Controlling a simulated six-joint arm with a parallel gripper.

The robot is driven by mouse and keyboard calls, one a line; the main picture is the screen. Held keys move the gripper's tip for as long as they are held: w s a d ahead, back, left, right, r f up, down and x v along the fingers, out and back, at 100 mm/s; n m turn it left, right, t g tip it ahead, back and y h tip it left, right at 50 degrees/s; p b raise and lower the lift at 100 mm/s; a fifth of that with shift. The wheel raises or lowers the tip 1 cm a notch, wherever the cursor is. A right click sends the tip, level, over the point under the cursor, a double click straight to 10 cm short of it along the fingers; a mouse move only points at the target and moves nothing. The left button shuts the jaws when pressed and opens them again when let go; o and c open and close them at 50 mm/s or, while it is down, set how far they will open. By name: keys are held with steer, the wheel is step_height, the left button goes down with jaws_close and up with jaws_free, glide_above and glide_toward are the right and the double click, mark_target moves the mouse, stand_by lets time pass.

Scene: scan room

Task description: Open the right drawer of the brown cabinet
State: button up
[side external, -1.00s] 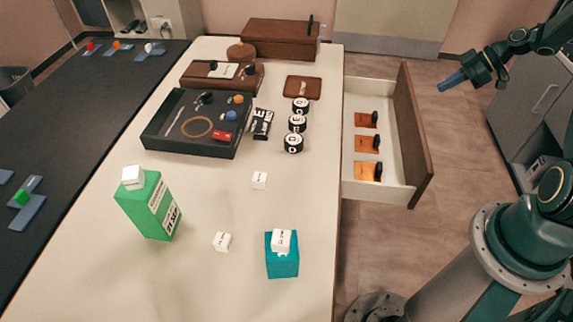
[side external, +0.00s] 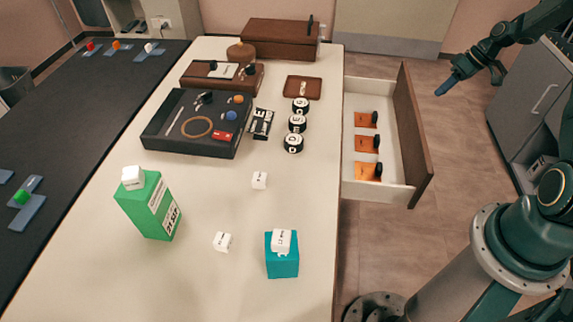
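A wide drawer (side external: 353,187) stands pulled out from the right side of the pale table. It has pale walls and a tall brown front panel (side external: 412,135). Inside lie several orange pieces, each with a small black upright part. A brown box-like cabinet (side external: 270,48) stands at the table's far end, with a black upright piece at its right; no drawer pulled out of it shows. My gripper (side external: 443,90) is in the air to the right of the open drawer's front, apart from it, pointing down and left. Its fingers overlap in this view, so their opening is unclear.
The pale table (side external: 300,200) holds a black tray (side external: 190,145), black round pieces, a green box (side external: 150,205), a teal block (side external: 282,262) and white cubes. A grey cabinet (side external: 520,110) stands at the right. Floor shows between it and the drawer.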

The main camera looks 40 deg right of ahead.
steer(key=d+m, duration=0.1)
steer(key=m, duration=0.2)
steer(key=d+f+m+g+h, duration=0.1)
steer(key=m, duration=0.2)
steer(key=w+d+f+m+g+h, duration=0.1)
steer(key=m, duration=0.2)
steer(key=shift+w+d+m, duration=0.1)
steer(key=shift+d+m, duration=0.15)
steer(key=shift+m, duration=0.15)
steer(key=x, duration=1.3)
steer(key=shift+f, duration=0.45)
jaws_close()
steer(key=shift+d, duration=0.1)
